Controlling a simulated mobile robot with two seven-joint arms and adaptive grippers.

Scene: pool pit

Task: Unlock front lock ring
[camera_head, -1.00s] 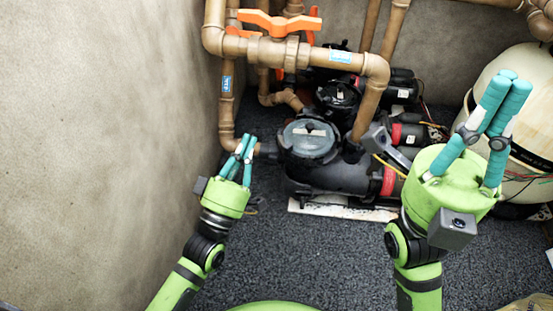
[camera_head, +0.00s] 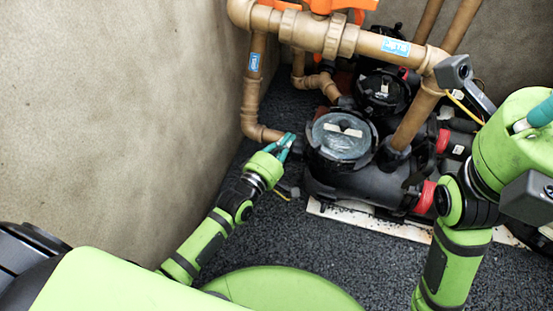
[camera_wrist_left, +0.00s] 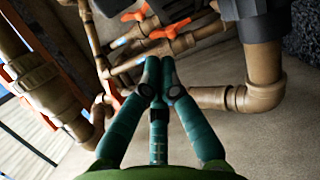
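The front pump's black lock ring (camera_head: 335,164) surrounds a round, clear greyish lid (camera_head: 343,137) in the head view. Its tabs are too small to read clearly. My left gripper (camera_head: 287,143) is just left of the ring, low beside the pump inlet; I cannot tell whether it touches the ring. In the left wrist view its teal fingertips (camera_wrist_left: 161,77) meet with nothing seen between them. A dark pump part (camera_wrist_left: 255,18) shows there at the upper right. My right gripper (camera_head: 540,112) is cut off at the right edge, with only part of a teal finger showing.
A tan pipe (camera_head: 252,95) runs down left of the pump into its inlet. A second pump (camera_head: 383,90) stands behind. Orange valve handles (camera_head: 335,5) are overhead. The wall (camera_head: 120,110) bounds the left; dark floor lies in front.

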